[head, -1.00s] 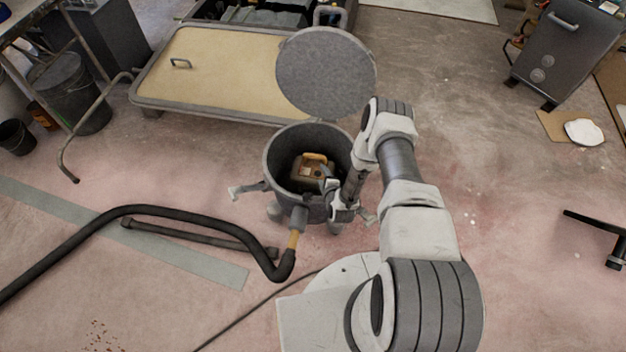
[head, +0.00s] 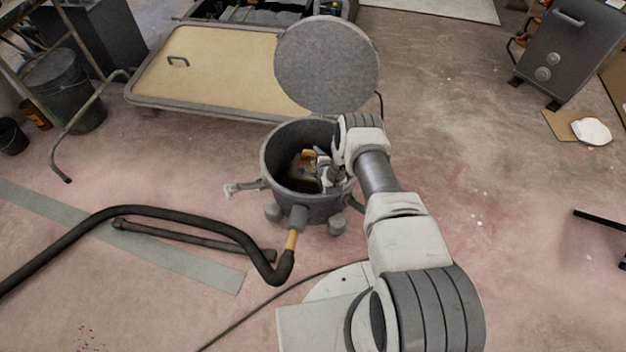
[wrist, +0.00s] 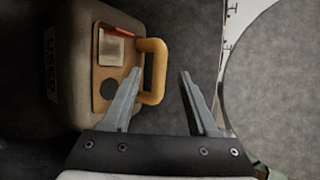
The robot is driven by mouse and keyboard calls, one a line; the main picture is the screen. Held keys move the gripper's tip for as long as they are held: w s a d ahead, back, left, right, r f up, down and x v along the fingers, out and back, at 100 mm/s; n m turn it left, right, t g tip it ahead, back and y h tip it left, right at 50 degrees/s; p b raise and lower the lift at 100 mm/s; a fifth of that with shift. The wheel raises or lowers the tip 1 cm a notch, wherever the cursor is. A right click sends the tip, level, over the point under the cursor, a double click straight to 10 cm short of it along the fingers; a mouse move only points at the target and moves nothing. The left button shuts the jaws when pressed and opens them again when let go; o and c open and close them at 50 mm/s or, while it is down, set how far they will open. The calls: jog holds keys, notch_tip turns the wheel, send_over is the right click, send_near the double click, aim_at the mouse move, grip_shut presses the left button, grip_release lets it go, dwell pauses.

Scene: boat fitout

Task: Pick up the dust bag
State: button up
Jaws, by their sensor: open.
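The dust bag is a tan, box-like bag with a yellow loop handle, lying inside an open grey drum-shaped vacuum (head: 285,165). In the wrist view the dust bag (wrist: 75,65) fills the left side, with dark lettering on its side. Its tan face plate has a dark round hole, and the yellow handle (wrist: 160,70) sticks out to the right. In the head view only a small part of the bag (head: 308,158) shows. My gripper (wrist: 158,75) is open, its fingertips near the handle. The handle's outer part appears between the fingers, but I cannot tell its depth. The gripper holds nothing.
The vacuum's round lid (head: 327,65) stands raised behind the drum. A black hose (head: 200,222) runs left from the drum's front. A low flat cart (head: 215,70) is behind. The drum's wall closely surrounds my gripper. Floor to the right is mostly clear.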

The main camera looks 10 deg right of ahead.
jog(key=shift+b+x, duration=0.4)
jog(key=shift+x, duration=0.8)
jog(key=shift+c, duration=0.2)
grip_shut()
jog(key=shift+r, duration=0.2)
dwell(0.3)
